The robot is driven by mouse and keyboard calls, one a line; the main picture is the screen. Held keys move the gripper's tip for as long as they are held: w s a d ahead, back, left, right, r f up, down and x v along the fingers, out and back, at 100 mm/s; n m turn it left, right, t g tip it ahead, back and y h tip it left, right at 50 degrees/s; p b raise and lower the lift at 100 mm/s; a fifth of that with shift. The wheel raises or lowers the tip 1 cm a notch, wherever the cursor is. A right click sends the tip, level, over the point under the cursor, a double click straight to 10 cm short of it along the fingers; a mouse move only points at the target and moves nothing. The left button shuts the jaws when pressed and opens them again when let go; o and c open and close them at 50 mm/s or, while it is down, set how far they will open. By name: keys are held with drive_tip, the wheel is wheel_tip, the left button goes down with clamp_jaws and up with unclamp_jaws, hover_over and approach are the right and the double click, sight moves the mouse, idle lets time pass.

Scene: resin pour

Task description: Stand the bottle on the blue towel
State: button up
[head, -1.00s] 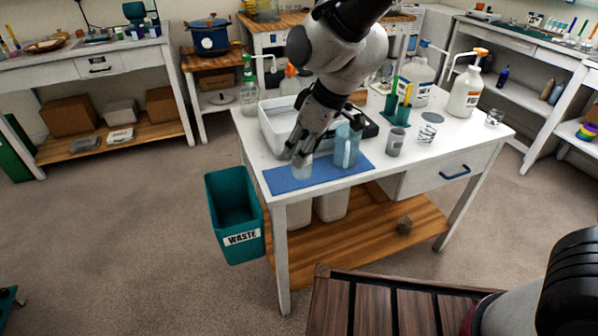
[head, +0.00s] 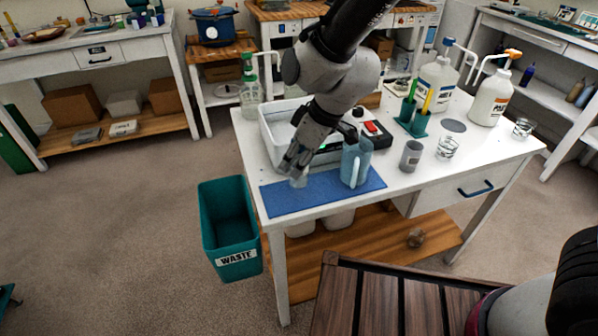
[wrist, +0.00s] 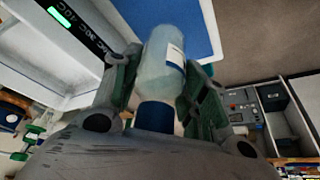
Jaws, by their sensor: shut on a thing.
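My gripper (head: 294,168) is shut on a small clear bottle (head: 299,181), with the fingers on either side of it. The wrist view shows the bottle (wrist: 162,62) with a pale label and a dark blue cap (wrist: 155,116) between the gripper's fingers (wrist: 155,85). In the head view the bottle looks upright, its lower part showing below the fingers. It is at the rear left part of the blue towel (head: 325,192), which lies flat on the table's front left. I cannot tell whether its base touches the towel.
A blue-grey jug (head: 355,163) stands on the towel's right part, close to my gripper. A white tray (head: 268,135) lies behind. A grey cup (head: 411,156) and a glass (head: 447,147) stand to the right. A teal waste bin (head: 228,228) is left of the table.

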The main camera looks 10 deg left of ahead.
drive_tip(key=shift+f, duration=1.9)
drive_tip(key=shift+f, duration=0.15)
drive_tip(key=o, duration=1.3)
